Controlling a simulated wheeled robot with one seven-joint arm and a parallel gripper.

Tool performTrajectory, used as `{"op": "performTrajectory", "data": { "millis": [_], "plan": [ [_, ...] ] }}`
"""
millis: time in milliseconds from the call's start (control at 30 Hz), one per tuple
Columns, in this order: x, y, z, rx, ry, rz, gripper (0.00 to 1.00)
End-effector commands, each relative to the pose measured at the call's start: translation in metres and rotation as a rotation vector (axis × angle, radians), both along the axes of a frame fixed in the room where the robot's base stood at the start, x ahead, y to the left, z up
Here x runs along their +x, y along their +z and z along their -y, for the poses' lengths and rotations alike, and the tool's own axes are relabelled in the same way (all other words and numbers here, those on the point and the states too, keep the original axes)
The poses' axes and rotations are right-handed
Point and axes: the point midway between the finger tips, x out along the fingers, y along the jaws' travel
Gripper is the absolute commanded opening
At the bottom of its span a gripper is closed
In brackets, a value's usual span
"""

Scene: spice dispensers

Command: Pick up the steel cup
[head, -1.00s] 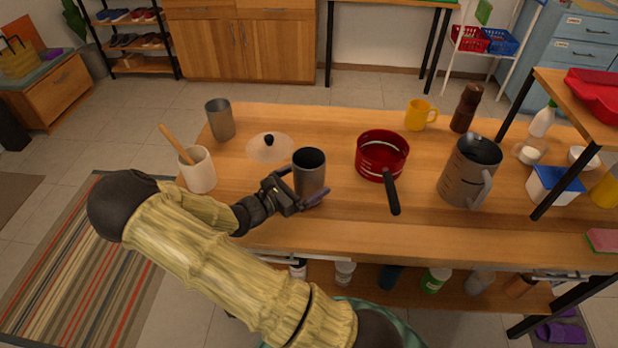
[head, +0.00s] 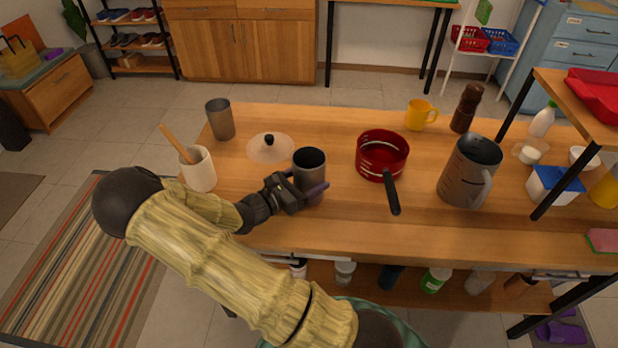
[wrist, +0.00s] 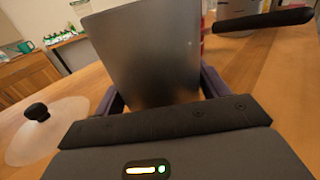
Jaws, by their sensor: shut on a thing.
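A grey steel cup (head: 309,165) stands upright near the middle of the wooden table (head: 300,228). It also fills the middle of the wrist view (wrist: 152,55). My gripper (head: 310,190) is at the cup's lower part and shut on it, one finger on each side in the wrist view. The cup appears to rest on the table; its base is partly hidden by my gripper. A similar grey cup (head: 220,121) stands apart at the table's back left.
A glass lid (head: 270,149) lies left of the held cup, beside a white utensil crock (head: 198,171). A red saucepan (head: 382,156) is close on the right, its handle toward the front. A steel pitcher (head: 468,172) and yellow mug (head: 418,115) stand farther right.

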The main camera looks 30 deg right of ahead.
Motion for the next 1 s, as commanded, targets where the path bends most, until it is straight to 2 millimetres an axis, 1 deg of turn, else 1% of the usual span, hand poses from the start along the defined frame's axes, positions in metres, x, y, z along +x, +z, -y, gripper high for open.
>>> {"op": "performTrajectory", "data": {
  "millis": [167,267,367,600,700,833,1000],
  "plan": [
    [0.0,0.001,0.0,0.0,0.0,0.0,0.45],
    [0.0,0.007,0.0,-0.001,0.0,0.002,0.45],
    [0.0,0.02,0.0,0.001,0.0,0.003,0.45],
    [0.0,0.067,0.0,0.003,0.0,0.005,0.45],
    [0.0,0.084,0.0,0.001,0.0,0.003,0.45],
    [0.0,0.098,0.0,0.0,0.0,0.001,0.45],
    [0.0,0.101,0.0,-0.001,0.0,0.0,0.45]
  ]
}}
